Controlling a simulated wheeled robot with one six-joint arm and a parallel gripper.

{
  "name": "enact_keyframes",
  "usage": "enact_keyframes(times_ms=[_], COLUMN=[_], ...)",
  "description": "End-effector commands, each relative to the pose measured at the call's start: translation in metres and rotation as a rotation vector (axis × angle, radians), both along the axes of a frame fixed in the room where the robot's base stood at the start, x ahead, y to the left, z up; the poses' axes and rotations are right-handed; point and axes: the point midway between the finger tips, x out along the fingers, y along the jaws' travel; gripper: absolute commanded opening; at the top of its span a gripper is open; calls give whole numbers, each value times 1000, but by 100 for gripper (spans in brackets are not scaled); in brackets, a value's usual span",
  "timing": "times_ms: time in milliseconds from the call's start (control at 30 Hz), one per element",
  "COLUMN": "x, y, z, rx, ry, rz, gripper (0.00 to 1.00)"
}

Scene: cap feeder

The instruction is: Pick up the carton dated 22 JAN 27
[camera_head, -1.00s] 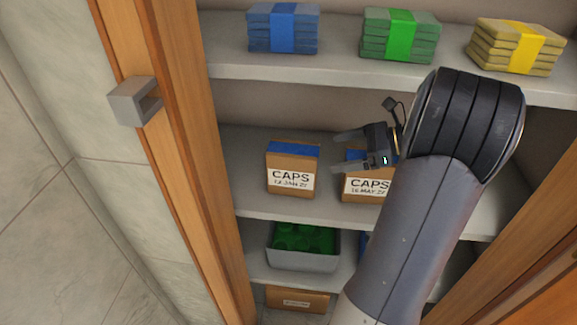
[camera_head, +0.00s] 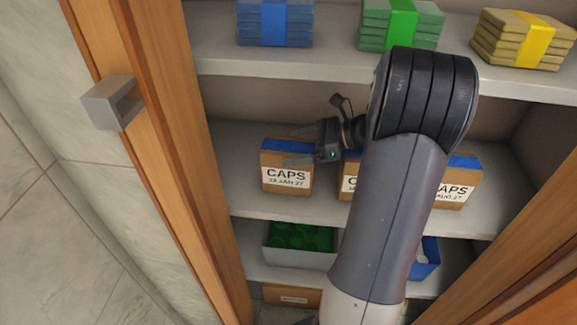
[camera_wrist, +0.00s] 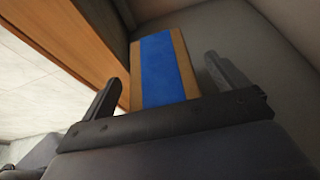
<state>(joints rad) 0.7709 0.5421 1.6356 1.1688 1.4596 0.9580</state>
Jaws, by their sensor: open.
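A brown carton (camera_head: 286,182) with a blue top and a white CAPS label stands upright at the left of the middle shelf. Its date ends in JAN 27; the day looks like 22 but is blurred. My gripper (camera_head: 289,147) is open at the top of this carton, reaching in from the right. In the wrist view the carton's blue-banded top (camera_wrist: 157,65) lies between the two fingers of my gripper (camera_wrist: 160,75). I cannot tell whether the fingers are around the carton or still above it. Nothing is held.
Two more CAPS cartons stand to the right: one (camera_head: 348,186) mostly behind my arm, another (camera_head: 458,190) dated AUG 27. A grey bin (camera_head: 300,257) with green caps and a blue bin (camera_head: 427,262) sit below. The upper shelf (camera_head: 330,68) overhangs. The wooden door frame (camera_head: 165,160) is close left.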

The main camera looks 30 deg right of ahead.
Motion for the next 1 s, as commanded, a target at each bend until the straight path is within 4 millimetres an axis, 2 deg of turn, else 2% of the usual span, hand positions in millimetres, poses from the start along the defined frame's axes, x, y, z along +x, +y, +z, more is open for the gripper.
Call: enact_keyframes(times_ms=[67, 900, 1000], x=[0, 0, 0], y=[0, 0, 0], z=[0, 0, 1], rx=[0, 0, 0], ry=[0, 0, -1], rz=[0, 0, 0], gripper=[90, 22, 18])
